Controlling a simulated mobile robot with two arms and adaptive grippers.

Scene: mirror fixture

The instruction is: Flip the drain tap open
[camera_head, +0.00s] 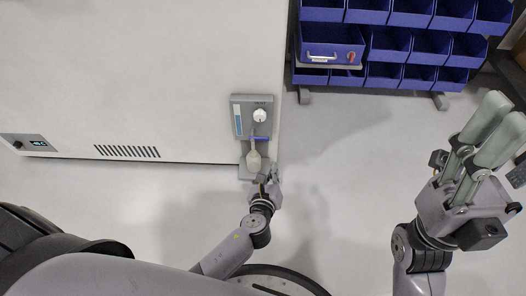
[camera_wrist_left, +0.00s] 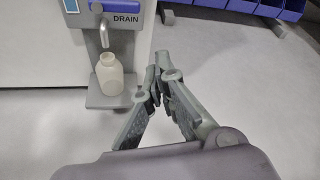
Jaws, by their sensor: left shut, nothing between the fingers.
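The drain unit (camera_head: 240,105) is a grey panel with a round dial on the front of a white cabinet. A blue lever (camera_head: 263,138) lies crosswise below the dial. In the left wrist view, a metal spout (camera_wrist_left: 104,36) hangs beside the word DRAIN, and a blue part shows at the top edge. A pale bottle (camera_wrist_left: 109,74) stands upright under the spout on a grey shelf (camera_wrist_left: 101,101). My left gripper (camera_head: 272,176) is shut and empty, right of the shelf and below the lever in the head view. My right gripper (camera_head: 495,127) is raised at the right, away from the unit.
The white cabinet (camera_head: 150,70) fills the upper left, with a vent and a small display low on its front. A rack of blue bins (camera_head: 332,42) stands at the top right. The floor (camera_head: 340,150) between unit and rack is clear.

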